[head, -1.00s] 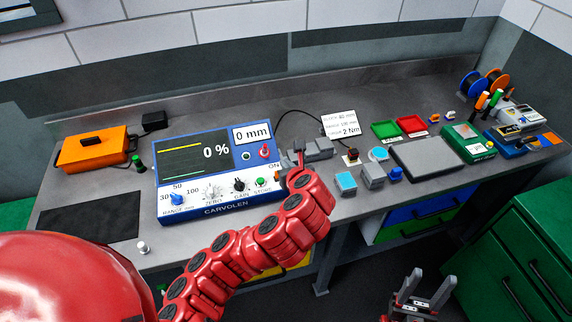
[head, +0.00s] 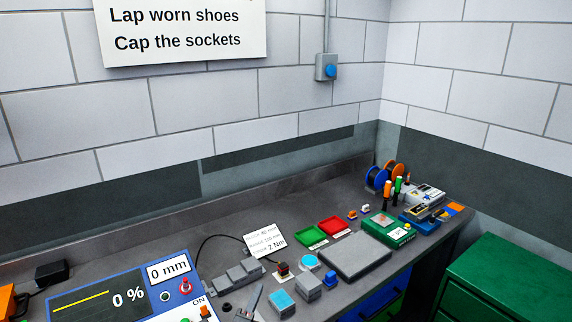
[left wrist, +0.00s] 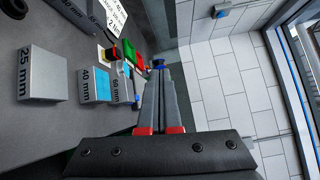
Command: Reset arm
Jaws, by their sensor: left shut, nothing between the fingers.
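My left gripper (head: 255,301) shows only as a grey finger tip at the bottom edge of the head view, in front of the bench blocks. In the left wrist view its two grey fingers (left wrist: 160,78) lie together, shut with nothing between them. They point along the bench toward the tiled wall. The rest of my left arm is below the head view. My right gripper is out of view.
The blue meter (head: 110,298) reads 0 % and 0 mm. Blocks, including a 25 mm block (left wrist: 44,75), stand near the left gripper. Green (head: 308,236) and red (head: 333,226) trays and a grey plate (head: 355,257) lie farther right. A green cabinet (head: 510,275) stands at right.

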